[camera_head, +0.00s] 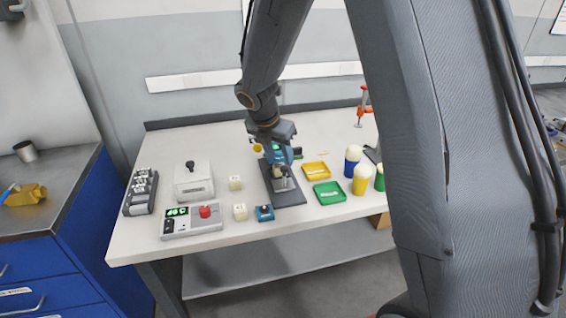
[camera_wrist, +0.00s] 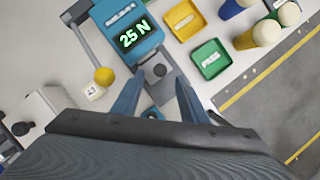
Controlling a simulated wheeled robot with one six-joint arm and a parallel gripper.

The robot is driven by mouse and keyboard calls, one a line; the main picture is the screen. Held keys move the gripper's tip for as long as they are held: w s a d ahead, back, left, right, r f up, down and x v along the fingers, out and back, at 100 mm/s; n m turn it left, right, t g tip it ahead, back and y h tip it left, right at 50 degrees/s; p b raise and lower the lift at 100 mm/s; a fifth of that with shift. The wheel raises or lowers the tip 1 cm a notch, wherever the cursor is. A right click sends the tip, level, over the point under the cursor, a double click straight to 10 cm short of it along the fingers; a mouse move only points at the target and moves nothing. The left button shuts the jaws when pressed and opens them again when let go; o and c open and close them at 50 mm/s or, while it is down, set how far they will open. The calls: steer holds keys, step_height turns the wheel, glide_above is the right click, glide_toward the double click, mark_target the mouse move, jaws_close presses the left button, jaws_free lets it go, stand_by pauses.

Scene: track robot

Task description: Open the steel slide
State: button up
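A blue tester head (camera_wrist: 132,38) with a green "25 N" display stands over a dark base plate (camera_head: 291,198) on the bench. I cannot tell for certain whether this metal part is the steel slide.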

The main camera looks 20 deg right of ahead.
mark_target(284, 168)
steer(key=shift+p+x, duration=0.3)
steer(key=shift+x, duration=2.15)
jaws_close()
